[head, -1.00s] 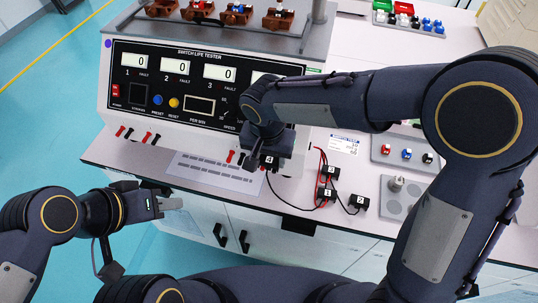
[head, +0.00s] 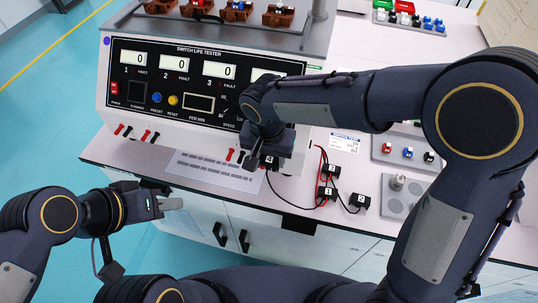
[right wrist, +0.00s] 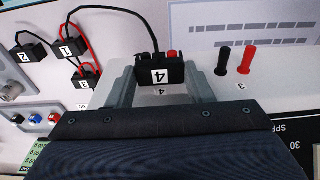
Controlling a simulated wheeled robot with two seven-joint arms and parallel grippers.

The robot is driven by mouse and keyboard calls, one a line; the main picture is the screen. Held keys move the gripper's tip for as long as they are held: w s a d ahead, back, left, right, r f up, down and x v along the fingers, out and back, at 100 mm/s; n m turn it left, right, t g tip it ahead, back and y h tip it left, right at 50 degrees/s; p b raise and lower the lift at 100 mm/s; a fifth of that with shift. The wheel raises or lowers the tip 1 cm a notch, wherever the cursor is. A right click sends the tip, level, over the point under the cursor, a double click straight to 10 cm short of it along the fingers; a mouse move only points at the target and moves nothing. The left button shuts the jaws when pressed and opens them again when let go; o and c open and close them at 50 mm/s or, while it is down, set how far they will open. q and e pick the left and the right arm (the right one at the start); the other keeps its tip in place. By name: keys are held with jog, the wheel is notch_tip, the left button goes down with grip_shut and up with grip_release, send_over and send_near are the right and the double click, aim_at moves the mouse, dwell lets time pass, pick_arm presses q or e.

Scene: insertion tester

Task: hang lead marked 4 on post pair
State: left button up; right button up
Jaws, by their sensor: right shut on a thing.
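The lead marked 4 is a black block with a white label (right wrist: 160,75); it also shows in the head view (head: 271,162). My right gripper (right wrist: 162,82) is shut on it, one finger on each side, above the bench at the tester's front. A black cable runs from the block. Beside it stand a black post (right wrist: 222,60) and a red post (right wrist: 246,58) by a printed 3. Whether block and posts touch is unclear. My left gripper (head: 174,204) is away at the front left.
Leads marked 3 (head: 331,171), 1 (head: 327,193) and 2 (head: 360,202) lie on the bench to the right, with cables. More posts (head: 147,136) stand at the tester's left. A grey plate with coloured switches (head: 407,152) lies farther right.

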jog(key=o, duration=1)
jog(key=shift+o, duration=0.7)
jog(key=shift+r+p, duration=1.3)
jog(key=shift+r, duration=0.5)
